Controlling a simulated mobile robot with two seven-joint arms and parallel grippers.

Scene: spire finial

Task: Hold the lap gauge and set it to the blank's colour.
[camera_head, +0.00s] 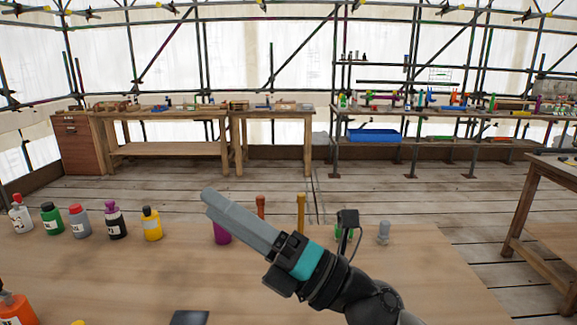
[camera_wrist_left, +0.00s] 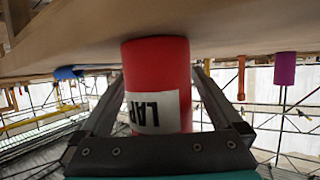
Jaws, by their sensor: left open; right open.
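In the left wrist view, which looks upside down, a red cylinder (camera_wrist_left: 158,65) with a white label reading "LAP" stands against the wooden tabletop; I take it as the lap gauge. My left gripper (camera_wrist_left: 158,85) is open, one finger on each side of the cylinder. Whether the fingers touch it I cannot tell. I do not find the red cylinder in the head view. My right gripper (camera_head: 212,200) is open and empty above the tabletop, pointing up and left. I cannot tell which thing is the blank.
On the table (camera_head: 120,265) several bottles stand left, including a yellow one (camera_head: 152,224), and an orange one (camera_head: 15,308) nearer. A purple cylinder (camera_head: 222,232), brown peg (camera_head: 261,206), ochre peg (camera_head: 301,212) and grey fitting (camera_head: 383,232) stand along the far edge. Workbenches line the back.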

